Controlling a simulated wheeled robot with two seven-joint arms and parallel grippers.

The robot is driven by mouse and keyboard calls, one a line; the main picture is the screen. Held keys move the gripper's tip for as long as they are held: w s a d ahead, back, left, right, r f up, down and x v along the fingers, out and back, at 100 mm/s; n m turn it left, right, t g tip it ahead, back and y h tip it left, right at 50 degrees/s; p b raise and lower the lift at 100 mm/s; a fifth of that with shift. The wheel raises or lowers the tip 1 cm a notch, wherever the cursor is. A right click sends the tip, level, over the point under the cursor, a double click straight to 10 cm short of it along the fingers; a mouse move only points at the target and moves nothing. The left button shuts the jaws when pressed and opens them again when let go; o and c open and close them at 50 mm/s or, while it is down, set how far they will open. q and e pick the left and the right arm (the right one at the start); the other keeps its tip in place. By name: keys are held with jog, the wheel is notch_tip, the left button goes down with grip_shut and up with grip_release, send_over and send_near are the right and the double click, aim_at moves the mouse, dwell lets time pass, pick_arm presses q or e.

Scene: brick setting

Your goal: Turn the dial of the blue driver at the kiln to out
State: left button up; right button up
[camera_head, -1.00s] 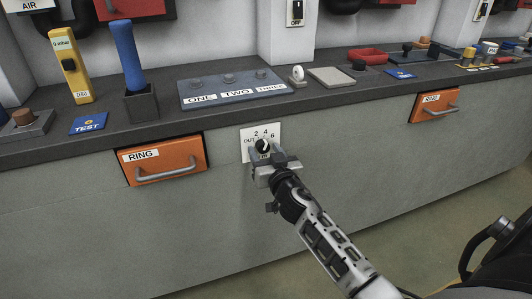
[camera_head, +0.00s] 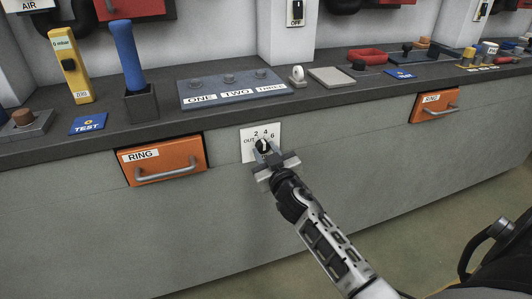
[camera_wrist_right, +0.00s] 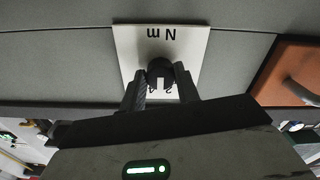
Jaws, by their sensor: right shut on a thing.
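A white plate (camera_head: 273,130) marked OUT, 2, 4 and 6 is on the counter's grey front. Its small dark dial (camera_head: 263,147) has a white mark; the number it points at is too small to tell. My right gripper (camera_head: 264,152) is shut on the dial. In the right wrist view the fingers (camera_wrist_right: 160,88) sit on both sides of the dial (camera_wrist_right: 160,72), and the plate (camera_wrist_right: 185,42) shows "N m" upside down. The blue driver (camera_head: 126,50) stands upright in a dark block on the counter. My left gripper is not in view.
Orange RING drawers sit left (camera_head: 165,160) and right (camera_head: 435,104) of the plate. On the counter are a yellow meter (camera_head: 68,60), a blue TEST mat (camera_head: 89,123) and a ONE-TWO-THREE board (camera_head: 235,87). The grey front below the plate is clear.

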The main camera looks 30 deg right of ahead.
jog(key=n, duration=0.6)
jog(key=shift+d+n, duration=0.1)
jog(key=shift+n, duration=0.2)
jog(key=n, duration=0.3)
jog(key=shift+n, duration=1.3)
jog(key=o, duration=1)
jog(key=shift+c, duration=0.2)
jog(key=shift+r, duration=0.1)
